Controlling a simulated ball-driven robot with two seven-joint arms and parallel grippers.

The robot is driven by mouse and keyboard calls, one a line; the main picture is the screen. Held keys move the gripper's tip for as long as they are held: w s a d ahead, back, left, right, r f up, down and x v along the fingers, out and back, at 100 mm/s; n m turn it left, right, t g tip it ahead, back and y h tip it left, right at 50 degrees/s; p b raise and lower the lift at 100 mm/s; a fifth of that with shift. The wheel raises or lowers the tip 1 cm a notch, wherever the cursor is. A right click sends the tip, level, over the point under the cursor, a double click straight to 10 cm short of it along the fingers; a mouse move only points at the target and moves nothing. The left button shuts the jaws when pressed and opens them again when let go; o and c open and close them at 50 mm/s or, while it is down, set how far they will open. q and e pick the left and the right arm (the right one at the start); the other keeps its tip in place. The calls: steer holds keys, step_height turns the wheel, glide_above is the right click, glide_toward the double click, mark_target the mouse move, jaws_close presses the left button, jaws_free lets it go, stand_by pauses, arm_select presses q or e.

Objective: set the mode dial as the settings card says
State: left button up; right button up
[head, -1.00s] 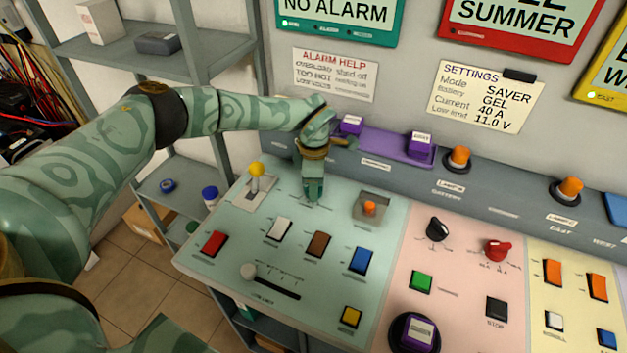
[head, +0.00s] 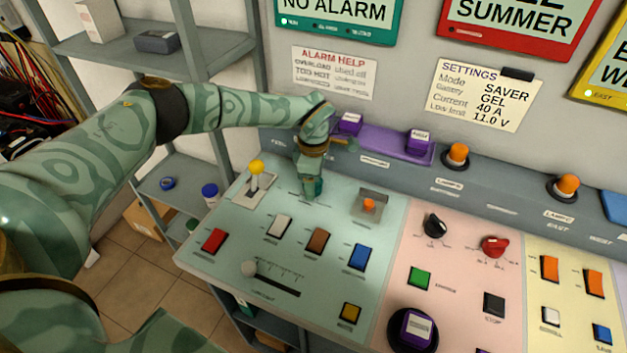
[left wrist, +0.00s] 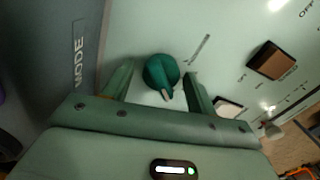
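The mode dial is a round teal knob with a pale pointer mark; in the left wrist view the mode dial (left wrist: 160,73) sits between my fingers, beside a "MODE" label (left wrist: 79,60). Its pointer faces the lower side of that view, toward the palm. My left gripper (left wrist: 157,84) is open around the dial, with gaps visible beside the knob. In the head view my left gripper (head: 311,190) points down at the back of the green panel and mostly hides the dial. The settings card (head: 486,95) on the wall reads Mode SAVER, Battery GEL, Current 40 A, Low limit 11.0 V. My right gripper is not in view.
A yellow-topped lever (head: 257,170) stands left of the gripper, and an orange button in a grey housing (head: 369,205) stands to its right. White (head: 279,226), brown (head: 318,240) and blue (head: 361,257) switches lie in front. A purple ledge (head: 385,143) is behind.

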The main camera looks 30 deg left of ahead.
arm_select(q)
step_height(320, 180, up, 16)
steer(key=p, duration=0.2)
steer(key=shift+p, duration=0.3)
steer(key=shift+s, duration=0.1)
stand_by(0.5)
